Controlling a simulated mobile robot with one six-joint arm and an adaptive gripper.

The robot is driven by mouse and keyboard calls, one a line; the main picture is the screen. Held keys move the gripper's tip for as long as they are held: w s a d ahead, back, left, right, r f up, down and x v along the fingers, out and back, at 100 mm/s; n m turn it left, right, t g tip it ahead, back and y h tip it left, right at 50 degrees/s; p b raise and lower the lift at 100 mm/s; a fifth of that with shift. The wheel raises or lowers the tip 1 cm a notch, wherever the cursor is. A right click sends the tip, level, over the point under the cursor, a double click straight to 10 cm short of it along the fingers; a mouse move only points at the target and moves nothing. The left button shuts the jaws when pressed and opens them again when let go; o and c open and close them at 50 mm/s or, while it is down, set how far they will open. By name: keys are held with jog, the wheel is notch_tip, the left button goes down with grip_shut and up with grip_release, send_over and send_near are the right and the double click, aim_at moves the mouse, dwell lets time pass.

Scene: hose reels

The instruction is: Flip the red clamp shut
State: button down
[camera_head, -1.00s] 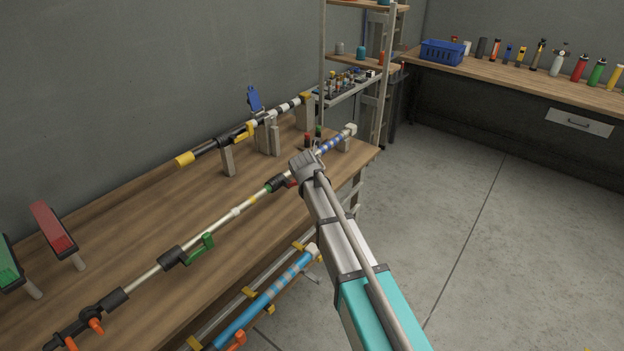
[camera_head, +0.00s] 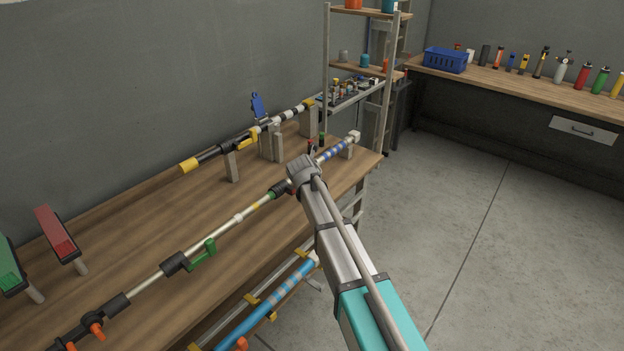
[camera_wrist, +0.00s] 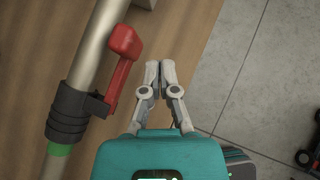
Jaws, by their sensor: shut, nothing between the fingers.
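The red clamp (camera_wrist: 122,62) is a red lever on a black collar (camera_wrist: 72,112) around a pale pole (camera_wrist: 93,45), seen in the wrist view. The lever angles up and away from the collar, with its thick end close to the pole; I cannot tell if they touch. My gripper (camera_wrist: 159,66) is shut and empty, just right of the lever and apart from it. In the head view my gripper (camera_head: 302,168) is over the pole near the black collar (camera_head: 279,188) and hides the red lever.
A green clamp (camera_head: 202,254) sits lower on the same pole. Red and green panels stand at left. A blue striped pole (camera_head: 262,300) lies below the bench edge. Open floor is at right.

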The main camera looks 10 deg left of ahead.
jog(key=shift+a, duration=0.1)
dwell(0.3)
jog(key=shift+s, duration=0.15)
jog(key=s+d+r+p, duration=0.5)
jog(key=d+r+p, duration=0.2)
jog(key=d, duration=0.2)
jog(key=shift+s+d, duration=0.25)
jog(key=shift+s, duration=0.05)
dwell(0.3)
jog(key=shift+d, duration=0.1)
dwell(0.4)
